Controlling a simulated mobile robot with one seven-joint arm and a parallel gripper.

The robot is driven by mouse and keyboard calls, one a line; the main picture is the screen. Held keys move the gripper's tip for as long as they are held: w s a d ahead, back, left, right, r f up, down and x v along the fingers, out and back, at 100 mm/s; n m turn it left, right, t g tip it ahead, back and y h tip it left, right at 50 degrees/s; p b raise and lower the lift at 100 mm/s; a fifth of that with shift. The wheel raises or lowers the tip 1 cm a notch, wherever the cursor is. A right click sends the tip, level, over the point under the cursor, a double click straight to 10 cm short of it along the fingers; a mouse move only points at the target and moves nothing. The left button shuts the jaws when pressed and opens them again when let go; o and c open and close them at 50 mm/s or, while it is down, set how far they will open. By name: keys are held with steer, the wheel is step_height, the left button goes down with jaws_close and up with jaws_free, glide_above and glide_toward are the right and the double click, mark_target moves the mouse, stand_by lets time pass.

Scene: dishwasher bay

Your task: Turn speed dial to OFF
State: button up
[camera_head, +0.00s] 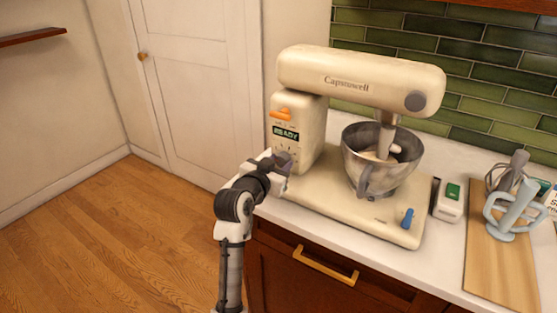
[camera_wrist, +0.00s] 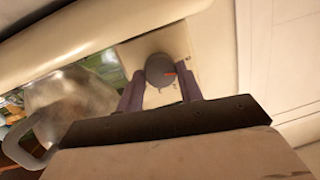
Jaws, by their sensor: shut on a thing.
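The cream stand mixer (camera_head: 345,72) stands on the counter, with a display reading READY on its column. The speed dial (camera_wrist: 160,68) is a dark grey round knob with a red mark on its right side, set on a pale panel in the wrist view. My gripper (camera_wrist: 162,84) has one dark purple finger on each side of the dial and is shut on it. In the head view my gripper (camera_head: 283,163) reaches the lower column from the left and hides most of the dial. The dial's printed labels are too small to read.
The steel bowl (camera_head: 400,165) sits on the mixer base, right of the dial. An orange lever (camera_head: 294,112) is above the dial, and a blue lever (camera_head: 407,219) is on the base. A wooden board (camera_head: 490,270) with attachments lies at right. Floor at left is clear.

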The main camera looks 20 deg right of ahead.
steer(key=shift+r+n+p, duration=0.1)
steer(key=shift+n+p, duration=0.5)
steer(key=shift+n, duration=0.5)
steer(key=shift+g, duration=0.4)
steer(key=o, duration=0.7)
steer(key=shift+a, duration=0.1)
steer(key=b+v, duration=0.4)
steer(key=v, duration=0.9)
steer(key=shift+s+a, duration=0.2)
steer(key=shift+a, duration=0.15)
steer(key=shift+f, duration=0.2)
